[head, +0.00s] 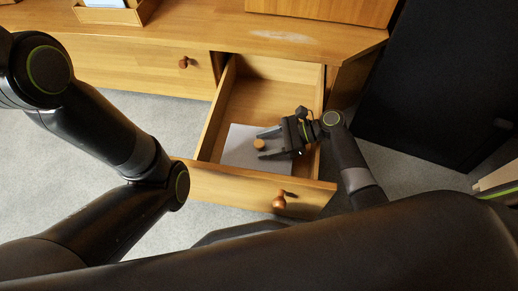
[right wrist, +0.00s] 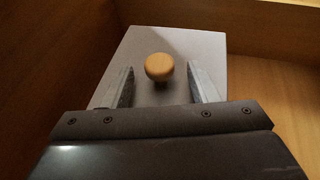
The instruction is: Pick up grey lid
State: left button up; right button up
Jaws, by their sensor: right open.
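The grey lid (head: 237,150) lies inside the open wooden drawer, toward its front left. A round wooden knob (head: 259,144) stands on it. My right gripper (head: 264,144) reaches into the drawer from the right, its fingers open on both sides of the knob in the picture. In the right wrist view the lid (right wrist: 185,42) lies ahead and its knob (right wrist: 159,67) shows between and beyond the two open fingers (right wrist: 160,88). Nothing is between the fingers' pads that I can see touching. My left arm enters from the left, but its gripper is not visible.
The drawer (head: 250,185) is pulled out from a wooden cabinet (head: 290,40), with walls close around my right gripper. A wooden box (head: 112,15) stands on the cabinet top. A black panel (head: 430,90) stands at the right. Grey carpet (head: 130,200) lies in front.

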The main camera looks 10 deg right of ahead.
jog(key=c, duration=1.1)
jog(key=shift+r, duration=0.2)
